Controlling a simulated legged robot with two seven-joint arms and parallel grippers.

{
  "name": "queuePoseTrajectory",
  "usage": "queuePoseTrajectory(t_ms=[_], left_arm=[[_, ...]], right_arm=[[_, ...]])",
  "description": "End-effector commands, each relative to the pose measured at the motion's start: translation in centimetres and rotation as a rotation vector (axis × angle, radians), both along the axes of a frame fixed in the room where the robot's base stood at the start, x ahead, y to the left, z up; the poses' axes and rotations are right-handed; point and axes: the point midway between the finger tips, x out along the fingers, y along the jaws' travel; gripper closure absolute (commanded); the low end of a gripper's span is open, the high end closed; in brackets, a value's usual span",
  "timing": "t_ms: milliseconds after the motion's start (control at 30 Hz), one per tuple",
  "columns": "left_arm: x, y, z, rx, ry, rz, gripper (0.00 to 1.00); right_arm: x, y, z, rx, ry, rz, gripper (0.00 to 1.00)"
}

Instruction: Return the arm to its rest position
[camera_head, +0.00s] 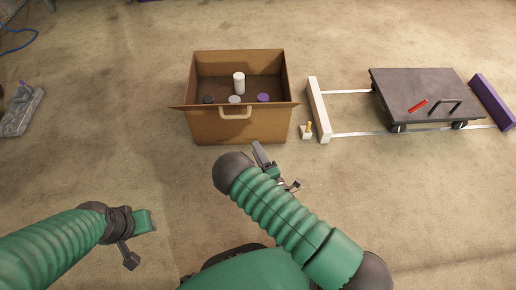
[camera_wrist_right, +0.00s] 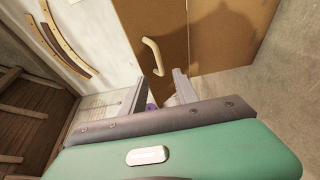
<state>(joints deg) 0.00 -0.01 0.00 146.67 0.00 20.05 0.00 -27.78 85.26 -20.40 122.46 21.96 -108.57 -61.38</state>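My right gripper (camera_head: 275,167) hangs over the floor just in front of the cardboard box, partly hidden by my right forearm. In the right wrist view, its two fingers (camera_wrist_right: 158,92) are apart. A small purple thing shows low between them; I cannot tell what it is, but nothing looks clamped. My left gripper (camera_head: 140,240) is at the lower left, over bare floor and away from any object; its fingers are too unclear to judge.
The open cardboard box (camera_head: 210,127) holds a white cylinder (camera_head: 239,83) and several round lids. A dark wheeled platform (camera_head: 400,85) stands right, between a cream beam (camera_head: 318,110) and a purple beam (camera_head: 491,101). Bent laths (camera_wrist_right: 62,45) show in the wrist view. Front floor is clear.

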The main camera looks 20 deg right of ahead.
Motion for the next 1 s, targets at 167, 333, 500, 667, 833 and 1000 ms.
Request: queuePoseTrajectory(t_ms=[167, 333, 500, 667, 833, 1000], left_arm=[[0.0, 0.0, 0.1, 0.0, 0.0, 0.0, 0.64], [0.0, 0.0, 0.1, 0.0, 0.0, 0.0, 0.64], [0.0, 0.0, 0.1, 0.0, 0.0, 0.0, 0.64], [0.0, 0.0, 0.4, 0.0, 0.0, 0.0, 0.64], [0.0, 0.0, 1.0, 0.0, 0.0, 0.0, 0.64], [0.0, 0.0, 1.4, 0.0, 0.0, 0.0, 0.64]], right_arm=[[-0.4, 0.0, -0.1, 0.0, 0.0, -0.001, 0.64], [-0.4, 0.0, -0.1, 0.0, 0.0, -0.001, 0.64], [-0.2, -0.1, 0.0, 0.009, 0.005, -0.007, 0.64], [1.9, -1.9, 0.8, 0.221, 0.141, -0.148, 0.64], [2.0, -3.2, 2.4, 0.706, 0.458, -0.416, 0.64], [-2.8, -1.7, 5.8, 1.067, 0.754, -0.638, 0.64]])
